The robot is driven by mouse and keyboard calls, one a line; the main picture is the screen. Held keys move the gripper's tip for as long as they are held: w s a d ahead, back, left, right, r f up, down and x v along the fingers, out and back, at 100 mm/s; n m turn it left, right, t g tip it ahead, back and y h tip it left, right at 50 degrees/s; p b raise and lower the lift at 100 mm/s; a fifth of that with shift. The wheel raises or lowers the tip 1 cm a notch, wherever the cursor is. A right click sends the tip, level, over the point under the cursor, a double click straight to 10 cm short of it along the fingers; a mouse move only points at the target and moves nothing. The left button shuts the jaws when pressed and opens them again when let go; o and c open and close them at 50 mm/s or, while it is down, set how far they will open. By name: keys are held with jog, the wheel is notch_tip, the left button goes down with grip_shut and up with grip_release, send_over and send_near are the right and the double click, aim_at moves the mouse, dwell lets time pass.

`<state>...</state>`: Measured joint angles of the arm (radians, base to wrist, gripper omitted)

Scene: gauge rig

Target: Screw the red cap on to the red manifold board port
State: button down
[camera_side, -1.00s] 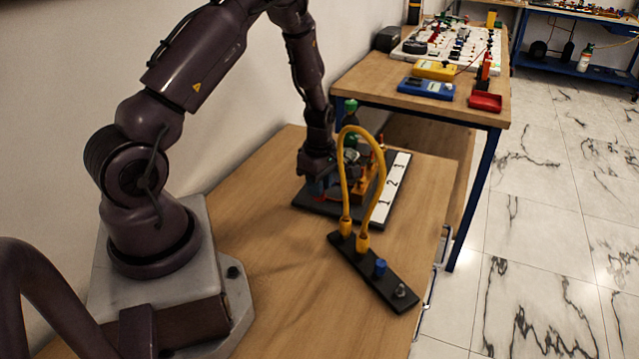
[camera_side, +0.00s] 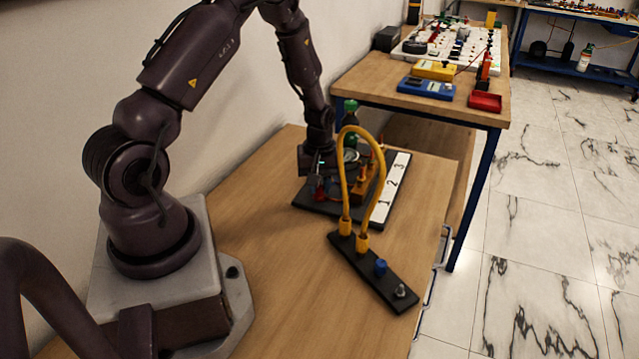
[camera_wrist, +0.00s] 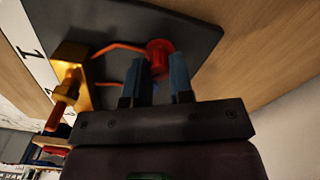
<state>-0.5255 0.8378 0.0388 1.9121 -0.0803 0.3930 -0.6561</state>
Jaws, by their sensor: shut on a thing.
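My gripper (camera_side: 319,190) points down over the left part of the dark manifold board (camera_side: 395,205). In the wrist view my gripper (camera_wrist: 162,62) has blue fingertips closed around a red cylinder, seemingly the red cap (camera_wrist: 158,50), low over the board (camera_wrist: 190,25). Red also shows at the fingertips in the side view. The red port is hidden or cannot be told apart from the cap, so I cannot tell whether they touch. Thin orange-red lines (camera_wrist: 118,47) run from a brass block (camera_wrist: 70,62) towards the red part.
A black strip rack (camera_side: 385,285) in front holds a looped yellow hose (camera_side: 375,150), a blue cap (camera_side: 380,267) and a grey metal fitting (camera_side: 400,291). The brass block and a gauge (camera_side: 351,156) stand close to my gripper's right. Bare wood lies left of the rack.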

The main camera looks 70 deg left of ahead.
jog(key=shift+m, duration=0.3)
jog(key=m, duration=0.5)
jog(key=shift+s, duration=0.1)
jog(key=shift+m, duration=0.6)
jog(key=m, duration=0.4)
jog(key=shift+s, duration=0.1)
